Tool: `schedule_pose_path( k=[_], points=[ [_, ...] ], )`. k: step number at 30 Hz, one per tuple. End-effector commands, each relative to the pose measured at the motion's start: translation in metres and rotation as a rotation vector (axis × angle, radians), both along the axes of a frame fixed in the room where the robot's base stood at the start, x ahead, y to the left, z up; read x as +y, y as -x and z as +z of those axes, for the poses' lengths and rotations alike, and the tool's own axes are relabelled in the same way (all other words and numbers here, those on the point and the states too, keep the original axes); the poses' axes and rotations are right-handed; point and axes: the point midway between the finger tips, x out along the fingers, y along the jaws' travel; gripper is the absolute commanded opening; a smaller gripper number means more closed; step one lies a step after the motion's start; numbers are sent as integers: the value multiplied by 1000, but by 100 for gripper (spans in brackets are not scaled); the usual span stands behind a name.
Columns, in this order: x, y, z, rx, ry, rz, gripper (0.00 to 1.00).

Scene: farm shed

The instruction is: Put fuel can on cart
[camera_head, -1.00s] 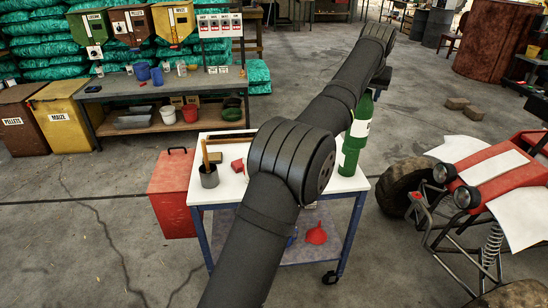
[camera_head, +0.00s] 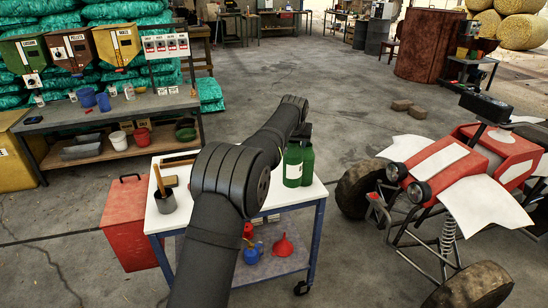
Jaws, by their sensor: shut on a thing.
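The cart (camera_head: 168,222) has a white top, blue legs, a lower shelf and wheels. Two green containers show side by side at its right end. The left one (camera_head: 292,168) has a white label. The right one (camera_head: 308,164), which looks like the fuel can, is under my gripper (camera_head: 304,136). My gripper is small and dark in this view, shut at the top of that green can, with its fingers hardly visible. The can looks upright. I cannot tell whether its base touches the cart top. My arm hides the middle of the cart.
A grey pot (camera_head: 165,201) with a wooden handle stands at the cart's left. A red funnel (camera_head: 283,246) and a blue oil can (camera_head: 252,253) are on the lower shelf. A red box (camera_head: 128,226) stands left of the cart, a red-and-white quad (camera_head: 440,165) close on the right.

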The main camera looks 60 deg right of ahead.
Motion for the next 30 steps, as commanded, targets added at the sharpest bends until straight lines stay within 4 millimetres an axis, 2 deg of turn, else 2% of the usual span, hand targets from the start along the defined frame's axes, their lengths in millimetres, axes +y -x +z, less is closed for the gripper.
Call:
schedule_pose_path(
  k=[1,3,9,14,22,30],
  points=[
    [-3,-13,-7,0,1,4,0],
    [-7,-25,-15,1,2,2,0],
    [-13,-49,-29,0,3,1,0],
    [-14,-54,-36,0,2,-1,0],
    [-14,-53,-69,0,2,-1,0],
    [-14,-53,-71,0,3,-1,0]
  ],
)
